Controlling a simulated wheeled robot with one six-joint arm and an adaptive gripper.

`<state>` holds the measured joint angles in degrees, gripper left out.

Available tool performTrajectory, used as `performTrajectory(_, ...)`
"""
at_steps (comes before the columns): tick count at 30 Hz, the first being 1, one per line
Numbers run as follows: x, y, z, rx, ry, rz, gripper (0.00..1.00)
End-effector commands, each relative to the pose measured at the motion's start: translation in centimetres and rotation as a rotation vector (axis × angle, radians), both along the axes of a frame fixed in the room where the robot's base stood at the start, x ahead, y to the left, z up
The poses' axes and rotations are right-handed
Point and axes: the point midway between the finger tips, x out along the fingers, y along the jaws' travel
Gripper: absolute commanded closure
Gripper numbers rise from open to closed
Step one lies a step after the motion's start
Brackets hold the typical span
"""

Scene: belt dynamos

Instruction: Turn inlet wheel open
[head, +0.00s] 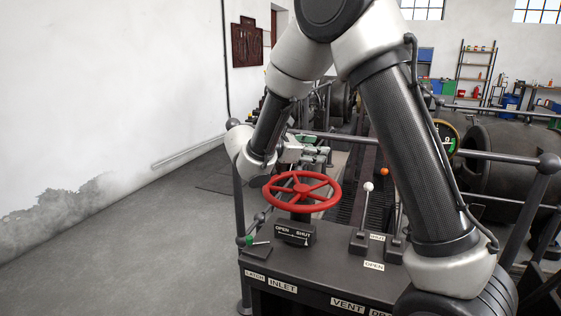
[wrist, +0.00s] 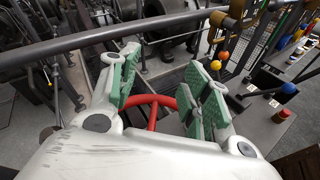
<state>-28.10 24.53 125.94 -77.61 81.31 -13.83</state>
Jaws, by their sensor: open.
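The red inlet wheel (head: 325,204) is a spoked handwheel lying nearly flat on a short post on the dark console. Below it a dark plate (head: 295,233) reads OPEN on the left and SHUT on the right, and the console front carries an INLET label (head: 282,285). My gripper (head: 318,156) is just behind and above the wheel's far side. In the wrist view my gripper (wrist: 165,82) is open, its green-padded fingers spread apart. Part of the red wheel (wrist: 151,115) shows between and below the fingers; my gripper body hides the rest. I cannot tell whether they touch.
A white-knobbed lever (head: 368,187) and an orange-knobbed lever (head: 384,171) stand right of the wheel. A green-knobbed latch (head: 249,240) is at the console's left. A dark handrail (wrist: 100,38) crosses beyond my fingers. Open floor (head: 130,245) lies left.

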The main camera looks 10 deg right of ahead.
Motion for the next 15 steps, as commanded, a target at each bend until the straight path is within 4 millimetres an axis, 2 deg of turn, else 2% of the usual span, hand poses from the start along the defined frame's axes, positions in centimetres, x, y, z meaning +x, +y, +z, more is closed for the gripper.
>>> performTrajectory(1,1.9,3.0,-1.9,-0.086,0.039,0.091,0.52)
performTrajectory(3,3.8,6.4,-3.7,-0.182,0.069,0.198,0.52)
performTrajectory(6,5.3,10.1,-5.7,-0.274,0.093,0.307,0.52)
performTrajectory(9,6.0,12.3,-7.0,-0.328,0.104,0.371,0.52)
performTrajectory(11,6.4,12.8,-7.4,-0.344,0.107,0.391,0.52)
performTrajectory(15,7.6,11.9,-7.5,-0.352,0.108,0.399,0.52)
